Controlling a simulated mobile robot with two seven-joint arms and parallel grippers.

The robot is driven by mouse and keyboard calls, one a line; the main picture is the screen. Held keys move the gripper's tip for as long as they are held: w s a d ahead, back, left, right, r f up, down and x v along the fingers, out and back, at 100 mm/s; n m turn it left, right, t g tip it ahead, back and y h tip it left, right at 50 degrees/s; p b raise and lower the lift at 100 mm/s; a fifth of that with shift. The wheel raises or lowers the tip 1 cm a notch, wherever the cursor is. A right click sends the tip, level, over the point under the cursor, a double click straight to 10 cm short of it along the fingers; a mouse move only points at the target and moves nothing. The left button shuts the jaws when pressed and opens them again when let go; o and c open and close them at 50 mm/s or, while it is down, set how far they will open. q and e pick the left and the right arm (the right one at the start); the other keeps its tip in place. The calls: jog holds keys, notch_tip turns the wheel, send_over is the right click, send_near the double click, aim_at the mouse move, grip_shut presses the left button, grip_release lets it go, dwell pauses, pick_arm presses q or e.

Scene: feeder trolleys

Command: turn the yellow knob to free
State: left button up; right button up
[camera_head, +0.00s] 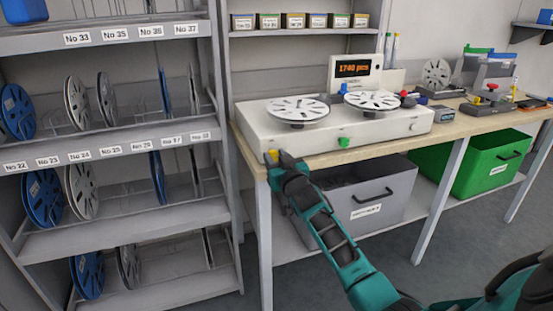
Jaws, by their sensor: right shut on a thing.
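The yellow knob (272,156) is on the lower left of the front face of a white counting machine (385,130). The machine stands on a wooden bench. My right gripper (279,158) reaches up from the lower right and is shut on the knob, covering part of it. The knob's pointer and any markings around it are too small or hidden to read. My left gripper is not in view.
Two white reels (298,109) sit on the machine beside a display (354,68) reading 1740 pcs. A green button (343,142) is on its front. A grey bin (392,205) and a green bin (490,165) are below. A reel rack (120,140) stands left.

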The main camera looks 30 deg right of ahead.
jog(key=shift+n, duration=0.6)
jog(key=n+p, duration=0.1)
jog(key=n, duration=0.2)
jog(key=shift+n, duration=0.3)
jog(key=n, duration=0.3)
jog(key=shift+a+f+n, duration=0.1)
jog(key=shift+f+n, duration=0.05)
jog(key=shift+n, duration=0.15)
jog(key=n, duration=0.6)
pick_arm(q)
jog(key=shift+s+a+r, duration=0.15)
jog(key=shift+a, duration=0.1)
pick_arm(e)
jog(key=shift+f+n, duration=0.1)
jog(key=shift+n, duration=1.4)
jog(key=o, duration=1)
